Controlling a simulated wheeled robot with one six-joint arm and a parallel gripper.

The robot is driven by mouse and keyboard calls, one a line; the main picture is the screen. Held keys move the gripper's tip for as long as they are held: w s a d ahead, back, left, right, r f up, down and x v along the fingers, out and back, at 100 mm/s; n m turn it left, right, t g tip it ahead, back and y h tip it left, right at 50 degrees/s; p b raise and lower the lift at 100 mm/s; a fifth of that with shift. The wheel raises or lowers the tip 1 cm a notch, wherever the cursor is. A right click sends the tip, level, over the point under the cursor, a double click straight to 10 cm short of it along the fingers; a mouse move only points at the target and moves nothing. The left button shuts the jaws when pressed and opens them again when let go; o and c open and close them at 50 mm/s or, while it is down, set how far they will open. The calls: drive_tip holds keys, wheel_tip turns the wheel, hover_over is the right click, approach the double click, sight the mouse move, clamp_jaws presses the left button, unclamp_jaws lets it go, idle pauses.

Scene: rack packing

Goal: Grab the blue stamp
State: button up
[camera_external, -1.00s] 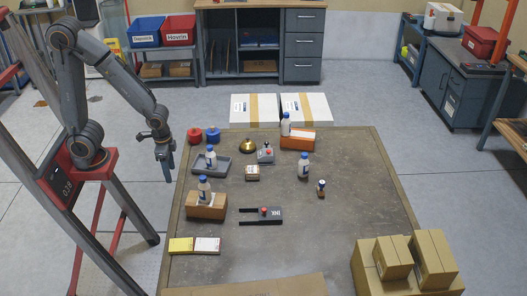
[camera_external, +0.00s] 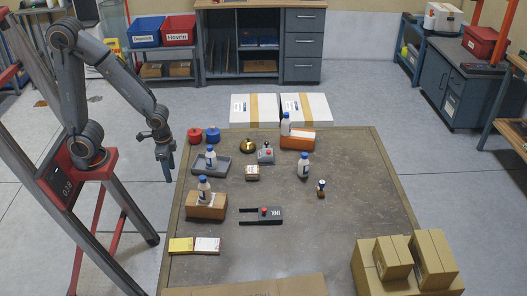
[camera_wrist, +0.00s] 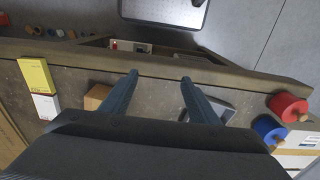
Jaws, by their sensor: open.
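The blue stamp (camera_external: 212,135) sits on the table's far left corner, just right of a matching red stamp (camera_external: 194,136). In the wrist view the blue stamp (camera_wrist: 268,129) shows at the right, below the red stamp (camera_wrist: 288,106). My gripper (camera_external: 168,171) hangs off the table's left edge, nearer the camera than the stamps and apart from them. In the wrist view its two fingers (camera_wrist: 160,77) are spread with nothing held between them.
A grey tray (camera_external: 223,171) with a bottle, a brass bell (camera_external: 248,146) and a wooden block (camera_external: 220,211) bearing a bottle stand nearby. The table's right middle is mostly clear. Cardboard boxes (camera_external: 365,280) fill the near right corner.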

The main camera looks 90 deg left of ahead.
drive_tip(key=shift+c, duration=0.2)
drive_tip(key=shift+c, duration=1.2)
